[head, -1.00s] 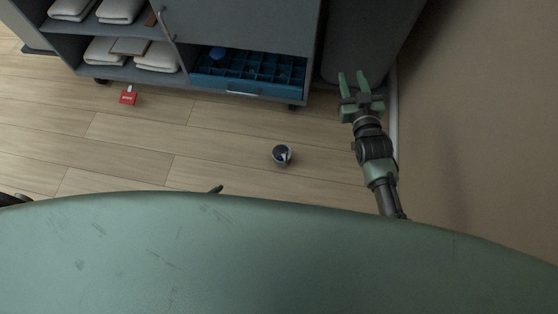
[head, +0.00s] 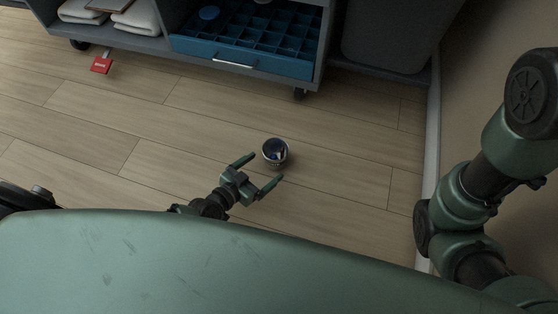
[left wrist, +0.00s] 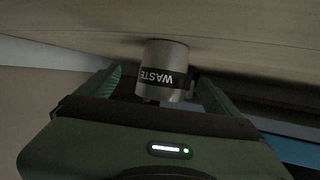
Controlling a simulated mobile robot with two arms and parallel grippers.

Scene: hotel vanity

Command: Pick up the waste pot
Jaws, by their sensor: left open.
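The waste pot (head: 275,149) is a small grey metal cup standing upright on the wooden floor, with something dark and blue inside. My left gripper (head: 265,168) is open, low in front of the pot, its fingers pointing at it. In the left wrist view the waste pot (left wrist: 167,57) appears upside down, with a dark band reading WASTE. It lies ahead of and between the two spread fingers of the left gripper (left wrist: 162,85). The jaws are not closed on it. My right arm shows at the right, but its gripper is out of view.
A grey cart (head: 334,35) with a blue divided drawer (head: 240,55) and folded white towels (head: 140,14) stands behind the pot. A red tag (head: 101,65) lies on the floor at the left. A wall (head: 490,75) bounds the right. The floor around the pot is clear.

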